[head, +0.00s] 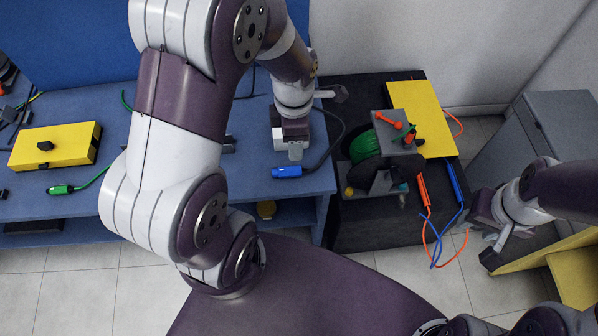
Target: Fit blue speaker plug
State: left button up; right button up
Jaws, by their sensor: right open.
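A blue plug (287,171) on a black cable lies on the blue bench (240,185), near its front right edge. My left gripper (293,146) points down just behind the plug, by a small white block (279,139). My own arm and wrist hide part of that area, and I cannot tell whether its fingers are open or touching anything. My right gripper (494,244) is open and empty over the floor, right of the dark table. I cannot make out a speaker or a socket for the plug.
A yellow box (55,146) and a green plug (61,189) are on the bench's left. The dark table (365,231) holds a yellow panel (424,112), a grey device with a green coil (365,147), and orange and blue cabled probes (455,182). A grey cabinet (560,120) stands right.

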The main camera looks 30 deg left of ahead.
pick_arm(q)
send_over(291, 169)
jog(key=f, duration=0.7)
jog(key=shift+w+d+f+b, duration=0.25)
jog(key=shift+w+d+b, duration=0.05)
jog(key=f, duration=0.4)
jog(key=shift+s+a+f, duration=0.2)
jog(key=shift+s+a, duration=0.1)
jog(key=shift+s, duration=0.05)
jog(key=shift+w+f, duration=0.1)
jog(key=shift+f, duration=0.35)
grip_shut()
